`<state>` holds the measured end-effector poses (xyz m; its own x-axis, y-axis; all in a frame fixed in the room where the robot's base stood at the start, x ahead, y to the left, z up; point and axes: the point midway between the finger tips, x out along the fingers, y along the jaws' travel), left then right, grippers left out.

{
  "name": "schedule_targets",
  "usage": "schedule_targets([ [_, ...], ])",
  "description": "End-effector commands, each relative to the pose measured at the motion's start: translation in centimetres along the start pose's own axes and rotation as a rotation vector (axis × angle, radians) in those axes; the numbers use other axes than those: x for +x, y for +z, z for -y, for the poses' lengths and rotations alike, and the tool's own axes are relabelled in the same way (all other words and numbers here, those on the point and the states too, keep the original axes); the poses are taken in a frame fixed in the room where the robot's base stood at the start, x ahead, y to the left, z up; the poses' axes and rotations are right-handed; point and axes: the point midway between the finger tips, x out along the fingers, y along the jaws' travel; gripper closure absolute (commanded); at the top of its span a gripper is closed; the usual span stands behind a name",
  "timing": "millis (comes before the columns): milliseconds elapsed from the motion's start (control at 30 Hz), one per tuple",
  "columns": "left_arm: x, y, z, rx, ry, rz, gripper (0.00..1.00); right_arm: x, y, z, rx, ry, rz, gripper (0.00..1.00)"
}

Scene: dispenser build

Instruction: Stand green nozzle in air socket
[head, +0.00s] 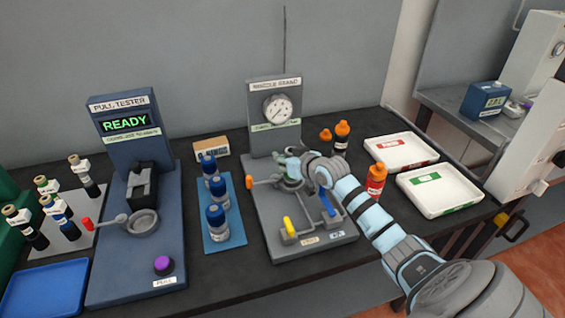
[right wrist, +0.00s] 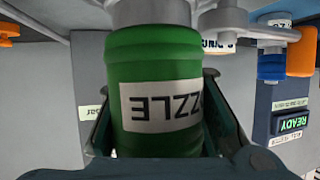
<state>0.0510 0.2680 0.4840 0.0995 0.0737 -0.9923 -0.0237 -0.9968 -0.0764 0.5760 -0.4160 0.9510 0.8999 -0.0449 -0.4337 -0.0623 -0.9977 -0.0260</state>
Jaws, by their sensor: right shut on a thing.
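The green nozzle (right wrist: 155,75), a cylinder with a white label, fills the middle of the right wrist view. My right gripper (right wrist: 160,130) is shut on it, with a dark finger on each side. The nozzle's end meets a round grey metal part (right wrist: 155,12), which looks like the socket; how deeply it is seated is hidden. In the head view, my right gripper (head: 294,170) is low over the round fitting of the nozzle stand (head: 265,207), below the gauge (head: 278,109), and mostly covers the nozzle. My left gripper is not in view.
The stand carries an orange-tipped lever (head: 250,182), a yellow handle (head: 289,225) and a blue lever (head: 327,206) close by. Orange-capped bottles and two white trays (head: 440,190) lie right. Blue bottles (head: 217,222) and the pull tester (head: 128,245) stand left.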

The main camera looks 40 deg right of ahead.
Motion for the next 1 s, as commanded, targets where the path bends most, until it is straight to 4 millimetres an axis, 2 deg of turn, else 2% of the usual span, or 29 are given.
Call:
schedule_targets([
  [300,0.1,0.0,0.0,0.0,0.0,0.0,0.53,0.1,0.1,0.0,-0.001,-0.001,-0.005,1.0],
  [333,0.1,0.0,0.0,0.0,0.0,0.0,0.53,0.1,0.3,0.0,-0.001,0.0,-0.001,0.74],
  [500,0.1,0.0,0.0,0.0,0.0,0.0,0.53,0.1,0.2,0.0,-0.001,-0.001,-0.001,0.49],
  [833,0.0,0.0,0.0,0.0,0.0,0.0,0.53,0.0,0.1,0.0,-0.001,0.0,-0.001,0.49],
  [1000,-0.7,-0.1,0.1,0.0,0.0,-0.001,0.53,-1.9,0.0,-0.2,-0.005,0.003,-0.001,0.49],
])
